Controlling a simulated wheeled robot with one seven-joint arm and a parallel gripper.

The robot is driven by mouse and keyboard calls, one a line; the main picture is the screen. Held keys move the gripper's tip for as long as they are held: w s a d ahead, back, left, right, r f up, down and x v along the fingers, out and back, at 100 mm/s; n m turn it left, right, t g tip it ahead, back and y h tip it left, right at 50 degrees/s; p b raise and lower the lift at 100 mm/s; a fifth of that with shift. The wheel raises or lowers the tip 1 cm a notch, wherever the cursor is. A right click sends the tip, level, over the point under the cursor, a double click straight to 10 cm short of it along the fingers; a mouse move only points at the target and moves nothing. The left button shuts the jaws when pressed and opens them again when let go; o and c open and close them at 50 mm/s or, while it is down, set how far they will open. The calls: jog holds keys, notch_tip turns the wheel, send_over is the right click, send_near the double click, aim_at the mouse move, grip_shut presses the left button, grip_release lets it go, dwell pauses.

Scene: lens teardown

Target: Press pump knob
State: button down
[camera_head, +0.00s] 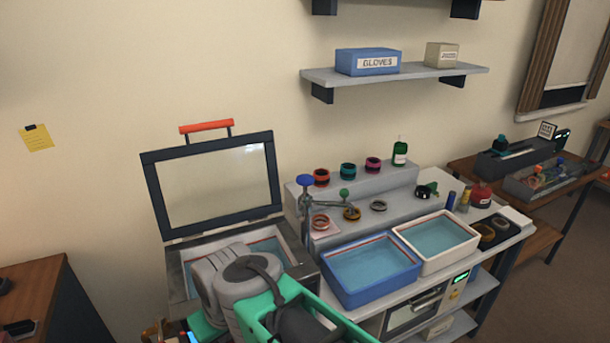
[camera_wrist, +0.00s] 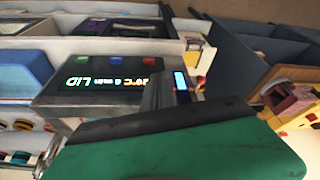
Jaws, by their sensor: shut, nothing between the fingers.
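A blue round knob (camera_head: 305,181) and a green knob (camera_head: 344,193) top the metal fitting at the left of the grey stepped bench. I cannot tell which, if either, is the pump knob. In the wrist view a dark control panel (camera_wrist: 100,85) shows upside-down lit text reading "LID" and small red, green and blue buttons. My gripper (camera_wrist: 168,92) is shut and empty, close to the right end of that panel; I cannot tell whether it touches. Its green body fills the wrist view's lower part. In the head view my arm hides the gripper tips.
A case (camera_head: 173,250) with its framed lid (camera_head: 212,180) raised stands behind my arm. A blue tray (camera_head: 331,290) and a white tray (camera_head: 448,266) of liquid sit to the right. Several rings and a green bottle (camera_head: 400,152) stand on the steps. A shelf (camera_head: 420,76) hangs above.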

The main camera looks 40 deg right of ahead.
jog(key=w+d+r+m+t+b, duration=0.1)
jog(key=w+d+r+t, duration=0.3)
jog(key=d, duration=0.3)
jog(key=w+d+r+m+t+b, duration=0.1)
jog(key=w+d+r+t, duration=0.1)
jog(key=w+d+r, duration=0.45)
jog(key=s+d+r+t+h, duration=0.2)
jog(key=d+r, duration=0.3)
jog(key=d, duration=0.4)
jog(key=s+d+r+m+t+h+b, duration=0.1)
jog(key=s+d+r+t+h, duration=0.1)
jog(key=d+r, duration=0.4)
jog(key=d, duration=0.3)
jog(key=shift+s+d+r+t, duration=0.15)
jog(key=shift+s+t, duration=0.25)
jog(key=shift+w, duration=0.1)
